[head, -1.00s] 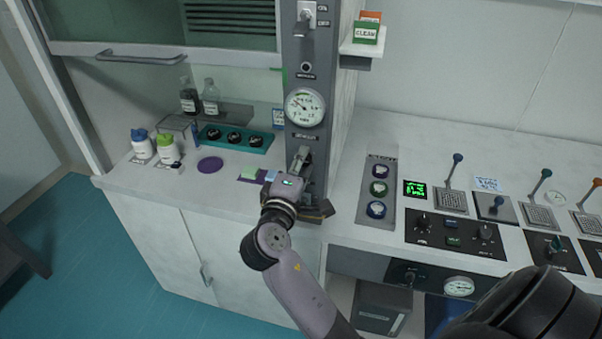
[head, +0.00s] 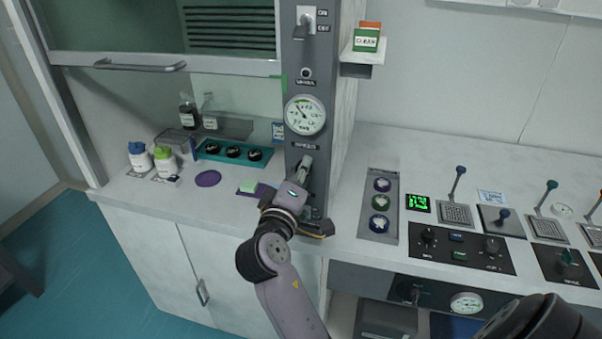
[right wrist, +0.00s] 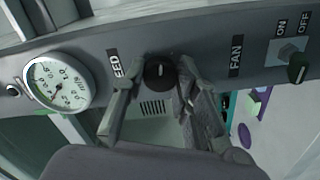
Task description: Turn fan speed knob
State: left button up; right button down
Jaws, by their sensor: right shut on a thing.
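The fan speed knob (right wrist: 160,72) is a round black knob with a pale mark, on the grey panel column (head: 297,78) of the hood. In the right wrist view it sits between the labels "SPEED", partly covered, and "FAN" (right wrist: 236,57). My right gripper (right wrist: 157,88) is shut on the knob, one finger on each side. In the head view my right gripper (head: 304,168) is at the column below the dial gauge (head: 305,114), and its wrist hides the knob. My left gripper is not in view.
An ON/OFF switch (right wrist: 297,68) is beyond the "FAN" label. The hood worktop holds bottles (head: 164,160), a teal tray (head: 210,155) with black knobs, and a purple disc (head: 208,178). A bench with levers (head: 456,190) and control panels stands to the right.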

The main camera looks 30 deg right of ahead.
jog(key=shift+f, duration=0.1)
jog(key=c, duration=1.2)
grip_release()
jog(key=shift+c, duration=0.2)
